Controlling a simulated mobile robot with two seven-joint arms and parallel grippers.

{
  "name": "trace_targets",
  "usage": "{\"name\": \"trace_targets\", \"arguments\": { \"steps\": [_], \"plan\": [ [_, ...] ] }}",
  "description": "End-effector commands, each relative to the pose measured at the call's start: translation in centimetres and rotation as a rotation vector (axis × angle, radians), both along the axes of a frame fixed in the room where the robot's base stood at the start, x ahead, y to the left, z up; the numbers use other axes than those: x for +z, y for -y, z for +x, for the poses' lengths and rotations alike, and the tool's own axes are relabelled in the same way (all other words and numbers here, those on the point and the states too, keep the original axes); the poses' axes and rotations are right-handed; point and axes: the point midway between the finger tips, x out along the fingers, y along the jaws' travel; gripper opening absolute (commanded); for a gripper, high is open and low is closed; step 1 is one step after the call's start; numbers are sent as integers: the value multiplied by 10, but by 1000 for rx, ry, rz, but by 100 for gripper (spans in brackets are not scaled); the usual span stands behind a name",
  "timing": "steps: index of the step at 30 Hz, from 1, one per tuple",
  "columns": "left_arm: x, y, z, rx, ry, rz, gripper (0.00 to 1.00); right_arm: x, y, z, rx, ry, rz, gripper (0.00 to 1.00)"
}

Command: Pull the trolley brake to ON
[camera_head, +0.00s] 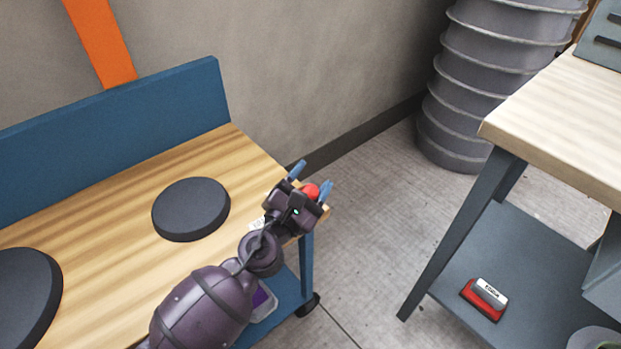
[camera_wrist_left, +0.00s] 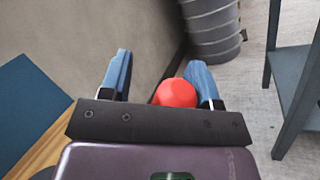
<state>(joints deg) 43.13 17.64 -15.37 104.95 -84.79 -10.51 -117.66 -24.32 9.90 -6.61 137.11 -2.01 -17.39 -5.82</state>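The trolley (camera_head: 110,225) has a wooden top and a blue back panel. A red knob (camera_head: 311,191), which looks like the brake handle, is at the trolley's right end. My left gripper (camera_head: 311,180) is at that end with its two blue fingers apart, one on each side of the knob. In the left wrist view the red knob (camera_wrist_left: 175,93) lies between the fingers, close to the right finger, with a gap to the left one. Whether the right finger touches it I cannot tell. The lever below the knob and any ON marking are hidden by my gripper. My right gripper is not seen.
Two dark round discs (camera_head: 191,209) lie on the trolley top. A workbench (camera_head: 565,125) stands at the right, with a red and white block (camera_head: 484,298) on its lower shelf. A grey ribbed duct (camera_head: 490,80) stands by the wall. Open floor (camera_head: 375,220) lies between trolley and bench.

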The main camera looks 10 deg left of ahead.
Motion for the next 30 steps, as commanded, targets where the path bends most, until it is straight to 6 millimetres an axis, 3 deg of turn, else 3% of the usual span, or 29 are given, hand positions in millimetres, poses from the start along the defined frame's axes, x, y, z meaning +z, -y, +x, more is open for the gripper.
{"name": "trace_targets", "arguments": {
  "steps": [18, 30],
  "plan": [
    [-26, -31, -86, 1, -8, 3, 56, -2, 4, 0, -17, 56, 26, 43],
    [-24, -34, -98, 1, -1, 0, 56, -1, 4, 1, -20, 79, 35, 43]
  ]
}}
